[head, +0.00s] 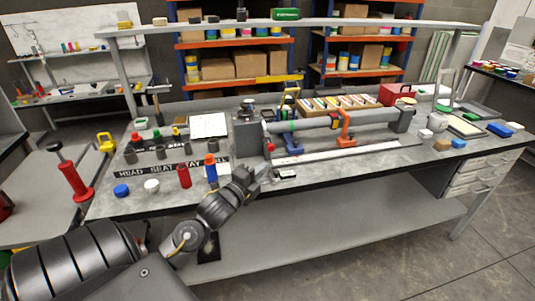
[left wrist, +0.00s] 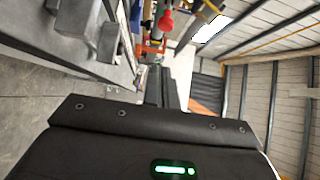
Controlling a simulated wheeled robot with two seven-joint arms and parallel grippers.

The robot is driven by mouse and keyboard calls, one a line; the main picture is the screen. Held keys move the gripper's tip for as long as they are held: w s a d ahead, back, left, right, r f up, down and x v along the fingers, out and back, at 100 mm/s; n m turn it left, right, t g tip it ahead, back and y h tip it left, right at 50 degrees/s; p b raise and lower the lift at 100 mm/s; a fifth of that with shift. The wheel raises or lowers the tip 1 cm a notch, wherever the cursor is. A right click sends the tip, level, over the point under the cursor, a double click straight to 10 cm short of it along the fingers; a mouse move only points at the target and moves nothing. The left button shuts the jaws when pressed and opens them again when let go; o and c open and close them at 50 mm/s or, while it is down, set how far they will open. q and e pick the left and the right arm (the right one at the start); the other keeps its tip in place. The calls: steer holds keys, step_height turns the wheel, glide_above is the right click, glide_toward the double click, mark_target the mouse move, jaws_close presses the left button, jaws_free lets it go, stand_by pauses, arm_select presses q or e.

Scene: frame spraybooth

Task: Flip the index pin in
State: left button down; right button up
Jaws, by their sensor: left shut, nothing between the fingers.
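The long jig (head: 320,135) stands on the workbench, with a grey block at its left end, a grey tube, and blue and orange supports. A small red knob (head: 270,147), possibly the index pin's, shows by the left block; I cannot tell how the pin is set. A red ball-shaped knob (left wrist: 166,21) shows in the left wrist view, beyond the fingers. My left gripper (head: 262,177) is shut and empty at the bench's front edge, in front of the jig's left end. Its dark fingers also show in the left wrist view (left wrist: 161,88). My right gripper is out of view.
Blue and white caps lie further left. A grey bar (head: 350,150) lies before the jig. The bench front (head: 400,160) is fairly clear to the right.

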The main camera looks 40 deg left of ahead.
mark_target(270, 147)
arm_select(q)
steer(key=w+a, duration=0.1)
steer(key=w, duration=0.1)
steer(key=w+a+p, duration=0.1)
steer(key=w, duration=0.3)
steer(key=shift+w+a+r+p, duration=0.1)
steer(key=shift+w+a+p, duration=0.05)
steer(key=shift+a+p, duration=0.25)
steer(key=shift+w+a, duration=0.35)
steer(key=shift+a, duration=0.15)
steer(key=shift+w+a, duration=0.5)
steer(key=shift+a, duration=0.3)
